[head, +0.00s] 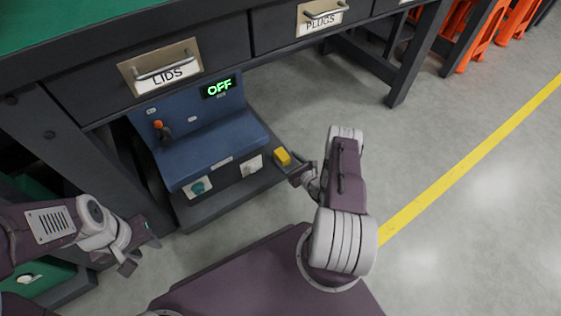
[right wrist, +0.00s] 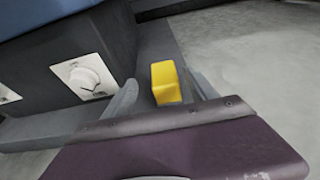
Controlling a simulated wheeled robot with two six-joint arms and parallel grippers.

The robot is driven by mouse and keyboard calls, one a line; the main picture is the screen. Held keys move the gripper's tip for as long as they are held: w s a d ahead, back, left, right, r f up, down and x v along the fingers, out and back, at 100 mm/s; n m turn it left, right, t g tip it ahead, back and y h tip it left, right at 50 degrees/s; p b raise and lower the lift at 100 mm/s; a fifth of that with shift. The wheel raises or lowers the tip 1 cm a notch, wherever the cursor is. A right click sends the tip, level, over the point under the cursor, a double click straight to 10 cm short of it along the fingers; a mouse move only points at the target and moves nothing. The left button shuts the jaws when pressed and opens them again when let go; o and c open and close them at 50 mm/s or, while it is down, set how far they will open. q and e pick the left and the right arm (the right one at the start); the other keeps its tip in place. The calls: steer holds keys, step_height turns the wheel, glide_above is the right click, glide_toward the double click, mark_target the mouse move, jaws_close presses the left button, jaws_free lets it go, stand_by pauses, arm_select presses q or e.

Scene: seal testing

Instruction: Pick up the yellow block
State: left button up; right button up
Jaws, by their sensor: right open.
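The yellow block (head: 283,157) sits on the dark ledge at the right end of the blue machine, under the workbench. In the right wrist view the yellow block (right wrist: 165,82) stands between the two fingers of my right gripper (right wrist: 162,100), which are spread apart. In the head view my right gripper (head: 299,172) is just right of the block, partly hidden by its own arm. I cannot tell whether a finger touches the block. My left gripper (head: 140,251) hangs at the lower left, away from the block, with its fingers apart.
The blue machine (head: 205,140) has a display reading OFF (head: 219,87), an orange-tipped lever (head: 160,128) and front dials. Drawers labelled LIDS (head: 165,68) and PLUGS (head: 322,18) hang above it. A bench leg (head: 415,55) stands at the back. The floor at right is clear.

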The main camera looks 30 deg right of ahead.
mark_target(283, 155)
steer(key=shift+w, duration=0.1)
steer(key=b+x, duration=0.2)
steer(key=f+b+x, duration=0.1)
steer(key=b+x, duration=0.1)
steer(key=b, duration=0.1)
steer(key=shift+w+d, duration=0.15)
steer(key=shift+d, duration=0.1)
steer(key=shift+w, duration=0.35)
steer(key=shift+r, duration=0.2)
jaws_close()
